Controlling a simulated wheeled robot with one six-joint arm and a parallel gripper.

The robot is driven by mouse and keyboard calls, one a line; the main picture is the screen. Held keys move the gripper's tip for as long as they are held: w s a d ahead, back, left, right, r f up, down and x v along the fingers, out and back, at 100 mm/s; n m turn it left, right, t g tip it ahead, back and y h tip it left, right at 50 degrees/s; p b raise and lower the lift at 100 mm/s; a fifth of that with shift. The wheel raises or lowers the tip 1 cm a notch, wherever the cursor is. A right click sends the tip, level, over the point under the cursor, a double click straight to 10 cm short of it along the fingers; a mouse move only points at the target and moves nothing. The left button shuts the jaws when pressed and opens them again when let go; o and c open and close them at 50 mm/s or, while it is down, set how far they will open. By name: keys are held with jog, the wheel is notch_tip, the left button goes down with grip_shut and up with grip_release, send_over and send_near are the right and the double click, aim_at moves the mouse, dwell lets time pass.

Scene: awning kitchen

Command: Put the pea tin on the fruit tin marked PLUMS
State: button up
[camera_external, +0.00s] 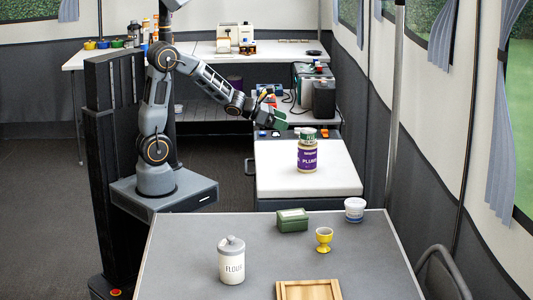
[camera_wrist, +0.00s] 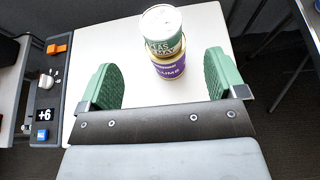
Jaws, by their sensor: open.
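The purple-labelled PLUMS tin (camera_external: 307,160) stands upright on the white top in the external view. The smaller green-and-white pea tin (camera_external: 307,134) rests upright on its lid. In the wrist view, the pea tin (camera_wrist: 162,32) is at the top middle and partly covers the PLUMS tin (camera_wrist: 170,67). My gripper (camera_external: 275,115) is to the left of the tins and apart from them in the external view. Its green fingers are spread wide and nothing is between them; the tins show beyond them in the wrist view.
The white top (camera_external: 280,182) around the tins is clear. The grey table (camera_external: 185,255) in front holds a FLOUR canister (camera_external: 231,262), a green box (camera_external: 292,220), a yellow cup (camera_external: 323,239), a white-and-blue tub (camera_external: 354,209) and a wooden tray (camera_external: 308,284). A pole (camera_external: 396,105) stands to the right.

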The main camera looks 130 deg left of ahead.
jog(key=shift+s+d+r, duration=0.25)
jog(key=shift+s+d, duration=0.2)
jog(key=shift+d, duration=0.05)
jog(key=w+d+m+t+h, duration=0.1)
jog(key=w+d+m+h, duration=0.55)
jog(key=d+m, duration=0.55)
jog(key=w+d+m+h, duration=0.6)
jog(key=d+m, duration=0.4)
jog(key=d, duration=0.4)
jog(key=s+d+f+m+g+y, duration=0.1)
jog(key=s+d+m+g, duration=0.2)
jog(key=d+m, duration=0.4)
jog(key=s+d+f+m+g+y, duration=0.1)
jog(key=s+d+m+g, duration=0.3)
jog(key=m, duration=1.2)
jog(key=s+d+y, duration=0.1)
jog(key=d, duration=0.3)
jog(key=shift+s, duration=0.35)
